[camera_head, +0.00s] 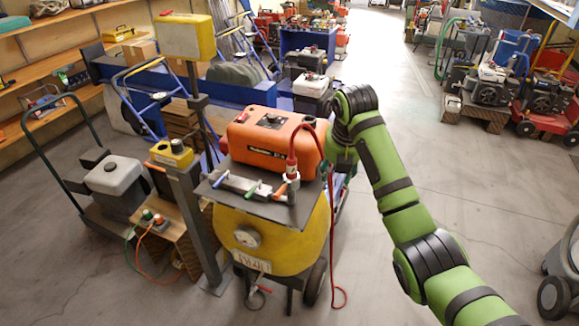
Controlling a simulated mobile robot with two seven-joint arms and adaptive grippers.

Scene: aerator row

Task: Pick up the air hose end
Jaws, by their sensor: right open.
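The red air hose end (292,168) stands upright at the right part of a dark plate on top of a yellow tank (285,235) with a gauge. From it the red hose (331,225) arches up and right, then hangs down the tank's right side to the floor. My right gripper (343,166) is open and points down, to the right of the hose end and apart from it. Its fingers are small and dark, and partly hard to make out beside the hose. My left gripper is out of view.
An orange case (268,140) stands on the plate behind the hose end. A metal rail (245,186) with coloured handles lies in front of it. A grey post with a yellow box (185,36) rises at the left. The floor at right is mostly clear.

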